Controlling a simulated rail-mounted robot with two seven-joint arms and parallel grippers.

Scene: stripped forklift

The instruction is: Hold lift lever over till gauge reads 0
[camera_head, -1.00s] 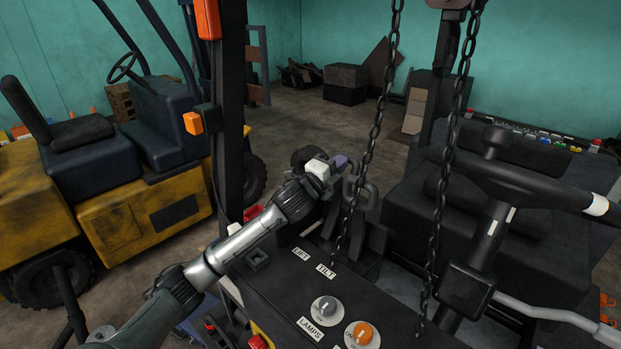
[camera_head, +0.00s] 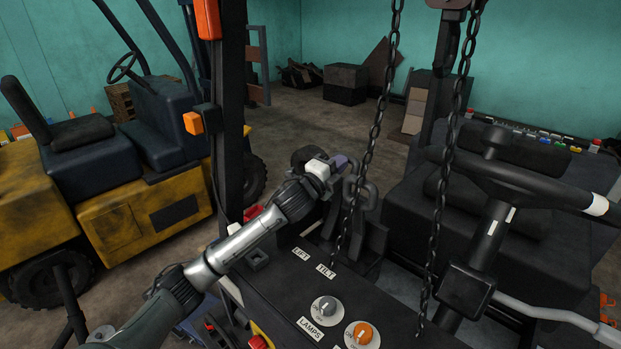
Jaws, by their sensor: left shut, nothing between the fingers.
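My left arm comes in from the lower left. My left gripper (camera_head: 343,187) is shut above the far end of the dark console (camera_head: 280,296), close to the chain hook. The LIFT label (camera_head: 301,255) and the TILT label (camera_head: 326,271) are on the console. The lift lever cannot be clearly made out; the gripper and wrist cover the area behind the LIFT label. I cannot tell whether the gripper touches a lever. No gauge reading can be made out. My right gripper is not in view.
Two chains (camera_head: 374,130) hang in front of the console. A grey knob (camera_head: 327,308) and an orange knob (camera_head: 362,333) sit near the LAMPS label (camera_head: 310,328). The steering wheel (camera_head: 530,183) and column are at right. A yellow forklift (camera_head: 140,224) stands at left.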

